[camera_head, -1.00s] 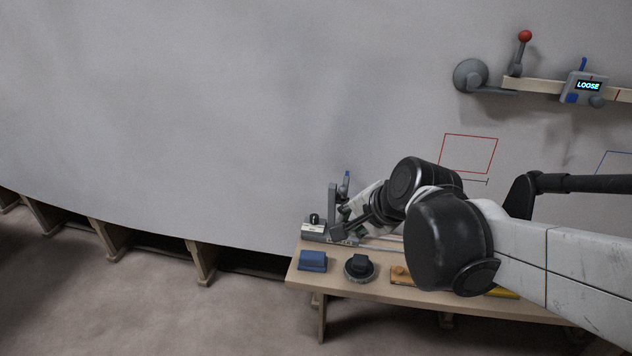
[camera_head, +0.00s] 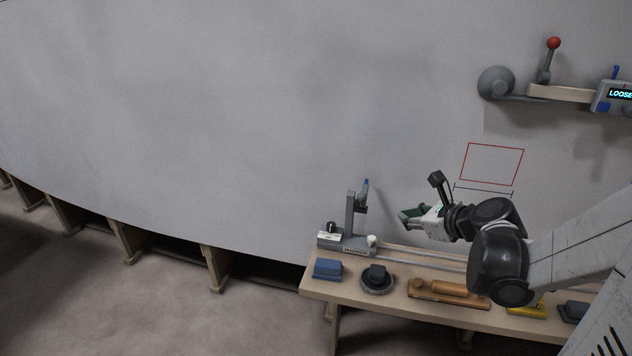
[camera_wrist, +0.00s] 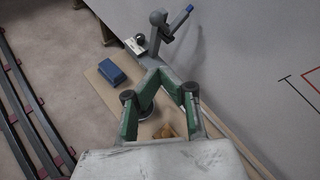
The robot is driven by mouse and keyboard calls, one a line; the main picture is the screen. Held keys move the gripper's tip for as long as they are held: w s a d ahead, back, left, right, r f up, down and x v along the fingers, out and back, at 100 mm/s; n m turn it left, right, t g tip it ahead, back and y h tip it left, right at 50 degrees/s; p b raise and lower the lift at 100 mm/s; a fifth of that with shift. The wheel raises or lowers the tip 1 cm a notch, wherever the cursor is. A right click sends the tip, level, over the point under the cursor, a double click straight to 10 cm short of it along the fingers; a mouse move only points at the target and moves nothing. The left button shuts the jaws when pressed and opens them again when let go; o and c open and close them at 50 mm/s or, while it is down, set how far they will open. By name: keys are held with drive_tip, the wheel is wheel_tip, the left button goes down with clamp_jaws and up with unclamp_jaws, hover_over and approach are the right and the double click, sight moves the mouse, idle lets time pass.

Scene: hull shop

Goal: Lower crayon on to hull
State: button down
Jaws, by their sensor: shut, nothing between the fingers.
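The blue crayon (camera_head: 365,184) sits at the top of a grey upright post on the marker fixture (camera_head: 345,243), at the bench's left end beside the hull (camera_head: 200,120). In the wrist view the crayon (camera_wrist: 188,9) is at the end of a tilted grey arm. I cannot tell whether it touches the hull. My gripper (camera_head: 404,217) is right of the fixture, apart from it and above the bench. In the wrist view its green fingers (camera_wrist: 165,72) meet at the tips, empty.
The bench (camera_head: 315,284) holds a blue block (camera_head: 327,269), a dark round knob (camera_head: 377,279) and a wooden tool (camera_head: 447,292). A red outline (camera_head: 493,143) is on the hull. A beam (camera_head: 560,93) with a "LOOSE" display (camera_head: 620,93) is at upper right.

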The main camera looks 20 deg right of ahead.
drive_tip(key=shift+w, duration=0.1)
drive_tip(key=w+a+r+b+x, duration=0.1)
drive_tip(key=b+x, duration=0.3)
drive_tip(key=x, duration=0.8)
drive_tip(key=shift+w+r, duration=0.35)
drive_tip(key=shift+r, duration=0.1)
drive_tip(key=shift+w+r+g+p, duration=0.15)
drive_tip(key=shift+r+g+p, duration=0.25)
drive_tip(key=shift+p, duration=0.1)
